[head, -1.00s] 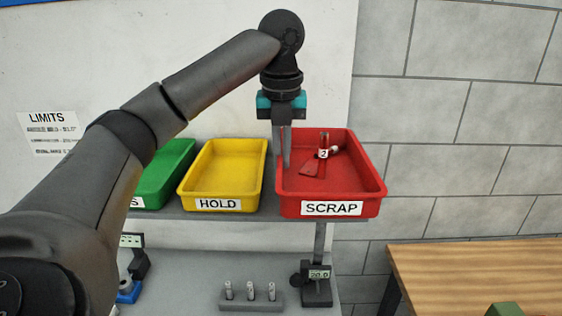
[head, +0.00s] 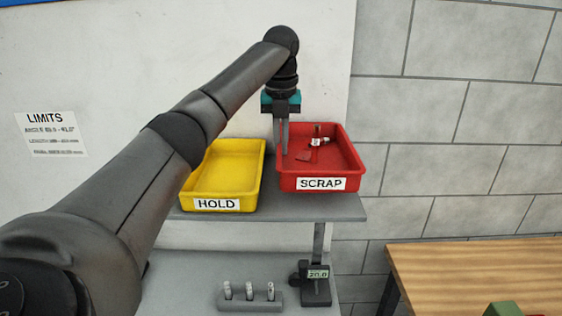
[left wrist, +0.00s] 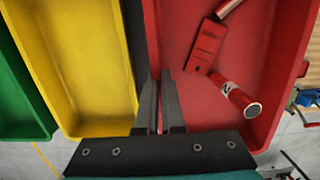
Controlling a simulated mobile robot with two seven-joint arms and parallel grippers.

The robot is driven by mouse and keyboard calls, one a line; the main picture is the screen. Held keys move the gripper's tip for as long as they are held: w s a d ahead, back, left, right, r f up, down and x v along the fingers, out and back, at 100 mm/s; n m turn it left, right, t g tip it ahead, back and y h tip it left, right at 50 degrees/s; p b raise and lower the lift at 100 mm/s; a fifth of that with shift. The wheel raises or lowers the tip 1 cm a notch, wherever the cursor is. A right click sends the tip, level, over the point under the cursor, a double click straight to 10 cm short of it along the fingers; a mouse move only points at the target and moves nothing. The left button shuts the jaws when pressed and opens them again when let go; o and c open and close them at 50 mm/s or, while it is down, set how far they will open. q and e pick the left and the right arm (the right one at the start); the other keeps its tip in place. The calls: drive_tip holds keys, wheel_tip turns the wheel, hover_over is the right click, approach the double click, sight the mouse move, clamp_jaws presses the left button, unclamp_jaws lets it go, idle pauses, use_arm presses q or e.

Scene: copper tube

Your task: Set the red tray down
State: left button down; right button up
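The red tray (head: 345,174), labelled SCRAP, is level at the right end of the grey shelf (head: 290,208). Its base appears to be on the shelf, with a strip of bare shelf in front. My left gripper (head: 282,152) points down at the tray's left wall. In the left wrist view its two fingers (left wrist: 159,100) stand close together, one each side of the red wall, apparently pinching it. Inside the tray (left wrist: 215,105) lie a tube marked 2 (left wrist: 235,98), a red tag (left wrist: 206,46) and another tube end. My right gripper is not in view.
The yellow HOLD tray (head: 222,178) stands just left of the red one, with a narrow gap. A green tray (left wrist: 22,110) is beyond it. Below are a rack of small pins (head: 250,298) and a gauge (head: 317,275). A wooden table (head: 480,265) is at right.

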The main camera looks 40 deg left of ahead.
use_arm(q)
wheel_tip(320, 180, down, 4)
drive_tip(key=shift+r, duration=0.2)
drive_tip(key=shift+w+a+f+p, duration=0.15)
drive_tip(key=shift+a+f+p, duration=0.05)
drive_tip(key=shift+f+p, duration=0.3)
drive_tip(key=shift+d, duration=0.1)
drive_tip(key=shift+f, duration=0.2)
drive_tip(key=c, duration=1.1)
unclamp_jaws()
drive_tip(key=shift+o, duration=0.2)
drive_tip(key=r, duration=0.8)
drive_tip(key=s+r, duration=0.1)
drive_tip(key=r, duration=0.3)
drive_tip(key=shift+s+d+r, duration=0.1)
drive_tip(key=shift+d, duration=0.3)
